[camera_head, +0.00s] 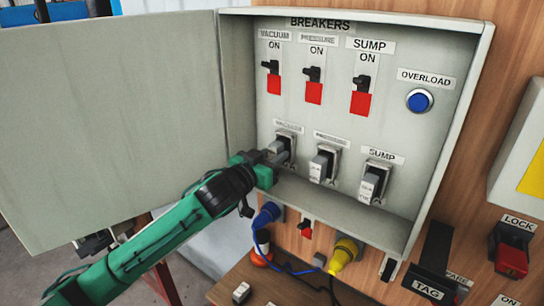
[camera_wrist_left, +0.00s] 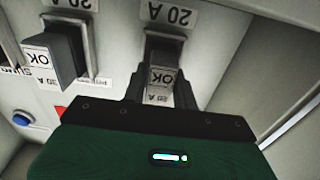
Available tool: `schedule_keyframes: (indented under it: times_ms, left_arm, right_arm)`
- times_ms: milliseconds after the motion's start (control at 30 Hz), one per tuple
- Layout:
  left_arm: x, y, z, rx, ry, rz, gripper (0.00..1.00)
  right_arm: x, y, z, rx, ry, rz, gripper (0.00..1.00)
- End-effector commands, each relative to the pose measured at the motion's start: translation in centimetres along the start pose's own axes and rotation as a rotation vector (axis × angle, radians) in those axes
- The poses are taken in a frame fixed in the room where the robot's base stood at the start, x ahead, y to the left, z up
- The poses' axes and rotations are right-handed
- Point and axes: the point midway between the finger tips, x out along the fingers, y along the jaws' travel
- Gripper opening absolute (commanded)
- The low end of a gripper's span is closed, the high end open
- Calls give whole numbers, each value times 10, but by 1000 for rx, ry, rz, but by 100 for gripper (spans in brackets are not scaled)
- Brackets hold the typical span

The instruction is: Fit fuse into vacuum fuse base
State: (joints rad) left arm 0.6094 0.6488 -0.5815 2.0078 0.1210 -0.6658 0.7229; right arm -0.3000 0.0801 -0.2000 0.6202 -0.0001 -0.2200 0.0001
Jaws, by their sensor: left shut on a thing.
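My left gripper (camera_head: 266,158) reaches into the open breaker box at the vacuum fuse base (camera_head: 291,133), the leftmost of three bases. It is shut on a grey fuse (camera_head: 280,149). In the left wrist view the fuse (camera_wrist_left: 162,78) has an "OK" and "20 A" label and sits between the dark fingers (camera_wrist_left: 160,92). The fuse is lined up with the base (camera_wrist_left: 172,45), with its inner end at or in it. I cannot tell how deep it sits. My right gripper is not in view.
The pressure fuse (camera_head: 321,165) and sump fuse (camera_head: 370,184) stand in their bases to the right. The box door (camera_head: 110,110) is swung open on the left. Three breakers are above. A loose block (camera_head: 241,292) lies on the wooden shelf below, near plugs and cables.

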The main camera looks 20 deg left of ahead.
Motion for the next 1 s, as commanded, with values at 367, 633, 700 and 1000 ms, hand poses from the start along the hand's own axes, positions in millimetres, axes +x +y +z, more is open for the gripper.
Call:
schedule_keyframes:
  times_ms: [367, 633, 700, 1000]
  left_arm:
    - [2, 0, 0, 0, 1, 0, 44]
    - [2, 0, 0, 0, 0, 0, 54]
    - [1, 0, 0, 0, 0, 0, 54]
    - [-34, 0, 4, 1, 0, 1, 54]
  right_arm:
    - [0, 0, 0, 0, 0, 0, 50]
    - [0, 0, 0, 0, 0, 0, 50]
    - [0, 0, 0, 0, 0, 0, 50]
    - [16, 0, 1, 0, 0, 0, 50]
